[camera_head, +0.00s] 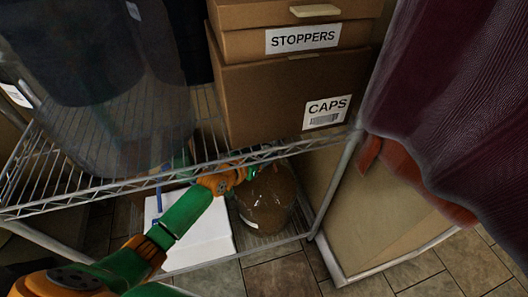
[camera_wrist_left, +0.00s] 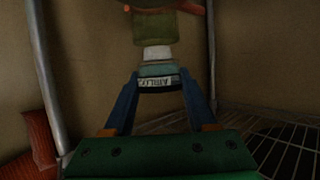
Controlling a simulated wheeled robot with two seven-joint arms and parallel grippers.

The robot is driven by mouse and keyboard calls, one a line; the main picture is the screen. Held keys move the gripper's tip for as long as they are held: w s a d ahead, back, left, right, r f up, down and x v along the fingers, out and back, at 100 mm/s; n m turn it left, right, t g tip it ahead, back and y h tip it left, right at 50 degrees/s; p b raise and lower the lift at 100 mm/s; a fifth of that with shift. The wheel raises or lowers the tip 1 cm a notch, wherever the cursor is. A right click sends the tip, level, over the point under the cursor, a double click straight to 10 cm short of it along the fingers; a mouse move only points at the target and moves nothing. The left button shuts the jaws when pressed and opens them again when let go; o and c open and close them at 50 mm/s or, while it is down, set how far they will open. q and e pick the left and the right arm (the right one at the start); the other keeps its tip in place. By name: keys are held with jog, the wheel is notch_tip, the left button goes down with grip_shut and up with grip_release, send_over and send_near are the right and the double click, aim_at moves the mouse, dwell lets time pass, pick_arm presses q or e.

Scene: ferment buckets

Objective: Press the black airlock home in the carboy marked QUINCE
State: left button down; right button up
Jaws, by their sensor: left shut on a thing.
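My left arm reaches under the upper wire shelf in the head view, with its gripper (camera_head: 250,173) at the top of a brown, rounded vessel (camera_head: 268,208) on the lower level. I cannot read QUINCE on that vessel. In the left wrist view the left gripper (camera_wrist_left: 160,82) is shut on a small labelled piece (camera_wrist_left: 155,82), whose upside-down letters look like AIRLO; it seems to be the airlock. A whitish collar (camera_wrist_left: 157,52) and an olive-green cylinder (camera_wrist_left: 168,27) line up beyond it. The airlock's seating is hidden in the head view. My right gripper is not in view.
The upper wire shelf (camera_head: 40,165) hangs low over my left arm. It bears a large translucent bin (camera_head: 130,120) and cardboard boxes marked STOPPERS (camera_head: 240,45) and CAPS (camera_head: 255,105). A white box (camera_head: 205,235) stands left of the vessel. A dark red cloth (camera_head: 450,90) hangs at right.

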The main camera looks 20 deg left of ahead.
pick_arm(q)
jog(key=shift+f, duration=0.3)
dwell(0.4)
jog(key=shift+a+f+b, duration=0.1)
jog(key=shift+f+b, duration=0.2)
jog(key=shift+b, duration=0.15)
jog(key=shift+f, duration=0.2)
jog(key=shift+d+f+b, duration=0.2)
jog(key=shift+b, duration=0.15)
jog(key=shift+r+p, duration=0.25)
jog(key=shift+p, duration=0.1)
jog(key=shift+a+f, duration=0.15)
jog(key=shift+f, duration=0.1)
dwell(0.5)
jog(key=shift+c, duration=0.6)
grip_release()
